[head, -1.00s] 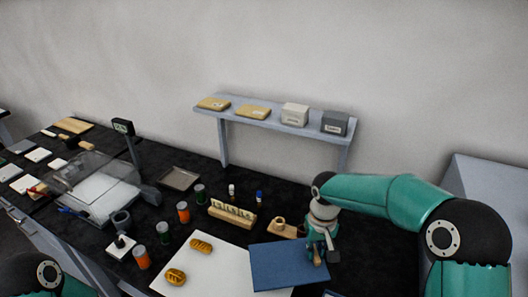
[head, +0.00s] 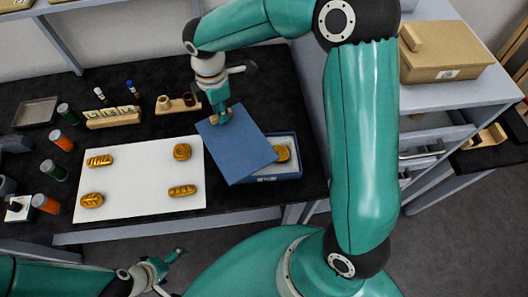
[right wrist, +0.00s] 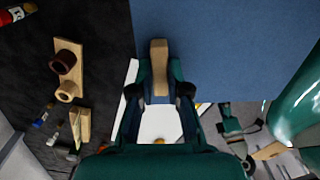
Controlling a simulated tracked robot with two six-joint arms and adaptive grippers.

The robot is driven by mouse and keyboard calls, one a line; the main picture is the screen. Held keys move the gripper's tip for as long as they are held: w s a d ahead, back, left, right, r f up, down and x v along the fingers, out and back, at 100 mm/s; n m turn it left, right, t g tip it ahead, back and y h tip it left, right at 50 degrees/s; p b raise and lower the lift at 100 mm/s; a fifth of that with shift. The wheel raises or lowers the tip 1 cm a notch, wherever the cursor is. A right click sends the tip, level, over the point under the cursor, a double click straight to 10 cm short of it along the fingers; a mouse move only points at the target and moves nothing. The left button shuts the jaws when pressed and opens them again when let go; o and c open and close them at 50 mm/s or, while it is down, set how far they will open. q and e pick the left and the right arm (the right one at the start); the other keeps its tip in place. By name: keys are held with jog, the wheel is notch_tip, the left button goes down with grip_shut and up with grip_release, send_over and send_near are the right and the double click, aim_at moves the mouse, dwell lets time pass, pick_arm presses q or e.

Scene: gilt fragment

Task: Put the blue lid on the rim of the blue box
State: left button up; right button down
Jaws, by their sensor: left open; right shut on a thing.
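The blue lid (head: 238,146) is a flat blue plate with a wooden handle (right wrist: 159,66). My right gripper (head: 220,116) is shut on this handle near one edge of the lid; it also shows in the right wrist view (right wrist: 160,88). The blue box (head: 291,171) stands at the table's front right, with a gold piece (head: 283,154) inside. The lid covers the box's left part, turned askew to it and reaching left past it. I cannot tell whether they touch. My left gripper (head: 168,266) is open and empty, in front of the table at the bottom left.
A white board (head: 140,180) with several gold pieces lies left of the box. A wooden holder (head: 178,103) and a labelled wooden block (head: 113,116) stand behind. A grey cabinet (head: 450,92) with open drawers and a tan box (head: 440,58) stands to the right.

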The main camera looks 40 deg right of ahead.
jog(key=s+r+n+b, duration=0.2)
jog(key=s+r+n, duration=0.3)
jog(key=r+n, duration=0.45)
jog(key=n+b, duration=0.3)
jog(key=n, duration=0.1)
send_near(234, 145)
notch_tip(234, 145, down, 12)
jog(key=shift+f+b, duration=0.1)
jog(key=shift+b, duration=0.3)
jog(key=c, duration=1.1)
grip_release()
jog(key=shift+c, duration=0.2)
notch_tip(234, 145, up, 12)
jog(key=shift+r, duration=0.1)
